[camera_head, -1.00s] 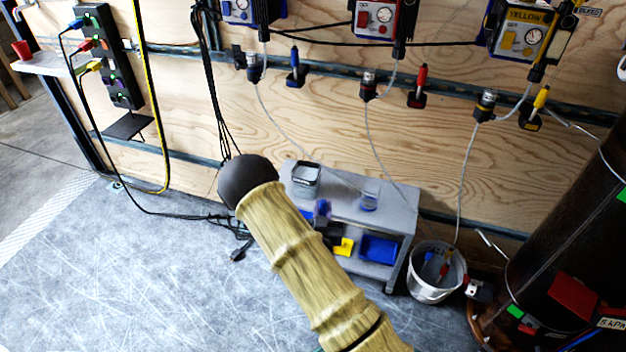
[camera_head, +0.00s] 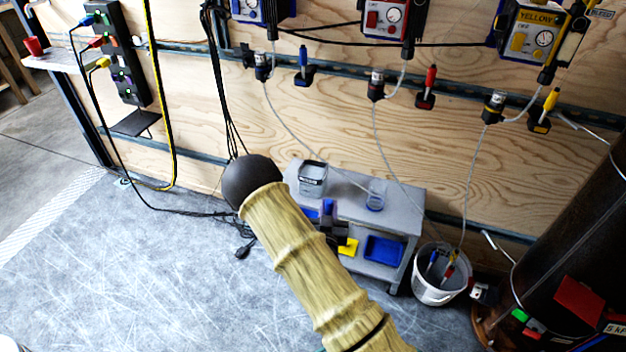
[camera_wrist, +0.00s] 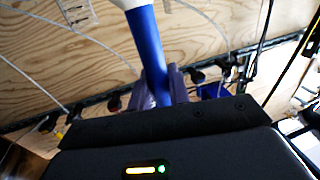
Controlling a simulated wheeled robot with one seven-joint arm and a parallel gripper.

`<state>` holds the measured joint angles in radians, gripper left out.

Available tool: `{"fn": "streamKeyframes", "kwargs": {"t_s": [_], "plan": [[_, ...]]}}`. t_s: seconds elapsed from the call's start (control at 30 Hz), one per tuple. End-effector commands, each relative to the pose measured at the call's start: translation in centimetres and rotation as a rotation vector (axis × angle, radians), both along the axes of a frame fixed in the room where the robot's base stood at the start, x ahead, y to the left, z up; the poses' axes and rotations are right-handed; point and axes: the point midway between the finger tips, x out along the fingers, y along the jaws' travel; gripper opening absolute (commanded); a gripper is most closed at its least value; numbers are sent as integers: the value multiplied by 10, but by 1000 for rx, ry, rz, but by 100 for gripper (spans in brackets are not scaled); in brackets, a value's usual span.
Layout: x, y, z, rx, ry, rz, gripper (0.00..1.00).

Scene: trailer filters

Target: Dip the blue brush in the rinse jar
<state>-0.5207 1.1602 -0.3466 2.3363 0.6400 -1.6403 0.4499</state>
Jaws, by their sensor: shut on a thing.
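A blue brush handle (camera_wrist: 150,50) with a white part at its upper end stands between the purple fingers of my gripper (camera_wrist: 160,88) in the wrist view. In the head view, my gripper (camera_head: 320,212) and the blue brush (camera_head: 328,206) are in front of the grey cart, partly hidden by my arm. A clear container (camera_head: 312,180) with a dark label, perhaps the rinse jar, stands on the cart top, behind and left of the gripper. A smaller glass jar (camera_head: 376,196) with bluish contents stands to its right. The brush appears apart from both; its tip is unclear.
The grey cart (camera_head: 408,200) has a blue tray (camera_head: 383,250) on its lower shelf. A white bucket (camera_head: 440,286) stands to its right. Thin tubes hang from wall units down to the cart and bucket. A dark drum (camera_head: 560,240) stands at right. Floor at left is mostly clear.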

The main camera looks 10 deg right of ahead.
Motion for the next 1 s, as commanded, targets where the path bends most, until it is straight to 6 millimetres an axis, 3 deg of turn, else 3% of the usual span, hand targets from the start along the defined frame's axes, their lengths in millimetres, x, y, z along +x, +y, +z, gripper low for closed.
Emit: {"fn": "streamKeyframes", "kwargs": {"t_s": [0.27, 0.7, 1.0], "plan": [[5, -1, -17, -7, -4, 32, 0], [21, 0, -100, -7, -5, 267, 0], [22, 0, -109, 1, -1, 302, 0]]}}
